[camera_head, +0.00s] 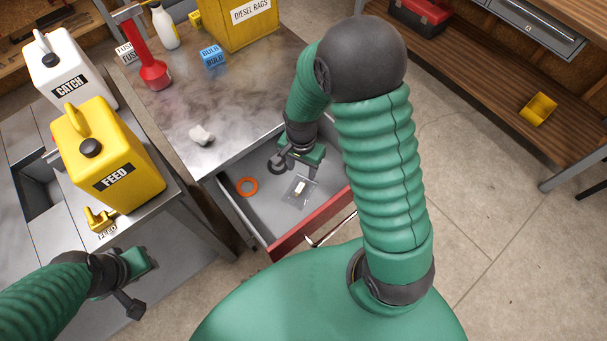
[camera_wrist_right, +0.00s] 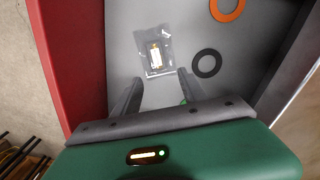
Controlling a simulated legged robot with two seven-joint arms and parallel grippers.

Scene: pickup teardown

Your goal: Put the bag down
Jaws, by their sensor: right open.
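A small clear bag (camera_head: 301,190) with a pale item inside lies flat on the grey floor of the open drawer (camera_head: 275,217). It also shows in the right wrist view (camera_wrist_right: 147,62), just beyond my right fingertips. My right gripper (camera_head: 285,165) is over the drawer; in the wrist view its two fingers (camera_wrist_right: 160,85) are spread with nothing between them, apart from the bag. My left gripper (camera_head: 128,304) is at the lower left over the grey bench, away from the drawer; its jaw opening is not clear.
The drawer also holds an orange ring (camera_head: 247,187) and a black ring (camera_wrist_right: 207,63). Its red front (camera_head: 310,232) stands out from the bench. Yellow (camera_head: 112,152) and white (camera_head: 68,75) jugs stand at left.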

